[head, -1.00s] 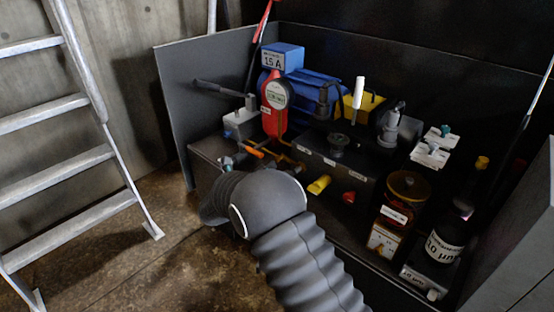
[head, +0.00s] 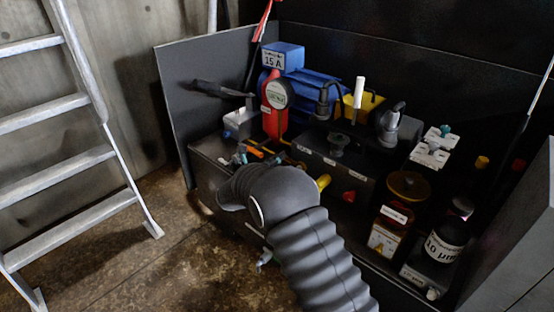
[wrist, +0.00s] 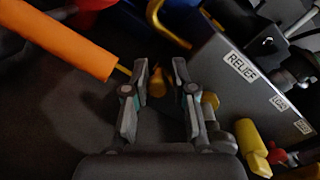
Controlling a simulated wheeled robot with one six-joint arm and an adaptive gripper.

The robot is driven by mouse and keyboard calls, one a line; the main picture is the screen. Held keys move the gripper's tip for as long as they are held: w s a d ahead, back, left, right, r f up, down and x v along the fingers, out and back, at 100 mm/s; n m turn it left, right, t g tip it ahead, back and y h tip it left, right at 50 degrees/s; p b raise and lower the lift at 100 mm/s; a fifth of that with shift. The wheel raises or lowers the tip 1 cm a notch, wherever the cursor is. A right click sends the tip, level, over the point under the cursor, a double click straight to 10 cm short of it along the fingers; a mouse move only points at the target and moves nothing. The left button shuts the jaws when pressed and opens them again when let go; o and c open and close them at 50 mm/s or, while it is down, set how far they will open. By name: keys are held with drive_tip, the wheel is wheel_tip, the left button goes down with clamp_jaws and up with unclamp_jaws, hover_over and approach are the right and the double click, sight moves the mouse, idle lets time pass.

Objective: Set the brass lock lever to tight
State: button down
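In the wrist view my gripper (wrist: 160,70) is open, its two fingers apart. A small brass-coloured piece (wrist: 157,82) shows in the gap between them, and I see no firm contact on it. It may be the lock lever, but its full shape and setting are hidden. Another brass-coloured end (wrist: 210,103) shows just right of the right finger. The grey block (wrist: 235,60) beside them carries a "RELIEF" label and smaller labels that I cannot read surely. In the head view my arm hides most of this area.
An orange handle (wrist: 65,38) lies left of the fingers, and a bent brass pipe (wrist: 160,28) is above them. A yellow knob (wrist: 252,145) and a red knob (wrist: 279,156) stick out at right.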

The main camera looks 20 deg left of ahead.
drive_tip(key=shift+d+f, duration=0.1)
drive_tip(key=shift+d, duration=0.15)
idle(0.7)
